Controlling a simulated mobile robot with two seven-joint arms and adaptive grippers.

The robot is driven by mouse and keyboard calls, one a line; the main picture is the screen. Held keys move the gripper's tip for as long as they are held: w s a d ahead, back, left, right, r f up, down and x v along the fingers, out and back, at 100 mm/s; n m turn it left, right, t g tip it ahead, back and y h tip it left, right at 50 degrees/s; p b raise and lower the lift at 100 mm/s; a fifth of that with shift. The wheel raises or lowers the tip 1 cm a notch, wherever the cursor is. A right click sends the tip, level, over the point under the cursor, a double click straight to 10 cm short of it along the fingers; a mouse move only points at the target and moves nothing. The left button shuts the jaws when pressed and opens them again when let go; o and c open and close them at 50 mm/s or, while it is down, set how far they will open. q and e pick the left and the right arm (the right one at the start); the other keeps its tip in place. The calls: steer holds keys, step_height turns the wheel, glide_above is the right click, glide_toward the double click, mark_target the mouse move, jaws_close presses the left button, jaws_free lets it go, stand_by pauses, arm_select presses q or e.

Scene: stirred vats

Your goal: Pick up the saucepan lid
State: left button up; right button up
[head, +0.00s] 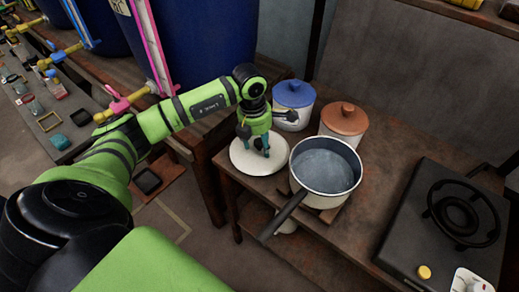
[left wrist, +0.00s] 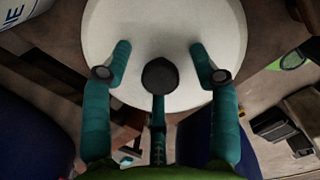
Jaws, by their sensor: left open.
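The saucepan lid is a round off-white disc (head: 242,160) lying near the left end of the brown table, beside the saucepan. In the left wrist view the lid (left wrist: 165,25) fills the upper middle, with a dark round knob (left wrist: 160,76) at its centre. My left gripper (head: 257,148) is over the lid, fingers pointing down. In the left wrist view its teal fingers (left wrist: 160,62) are spread on both sides of the knob, with a gap to it. Whether the fingertips touch the lid cannot be told. My right gripper is not in view.
An open saucepan (head: 325,169) stands right of the lid, its dark handle (head: 283,215) pointing to the front left. A blue-lidded pot (head: 293,95) and an orange-lidded pot (head: 343,119) stand behind. A black burner (head: 450,220) is at the right. Blue vats (head: 205,45) stand at the back left.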

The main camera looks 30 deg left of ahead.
arm_select(q)
jaws_close()
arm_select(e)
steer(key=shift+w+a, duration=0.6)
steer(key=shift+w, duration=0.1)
arm_select(q)
steer(key=shift+r, duration=0.1)
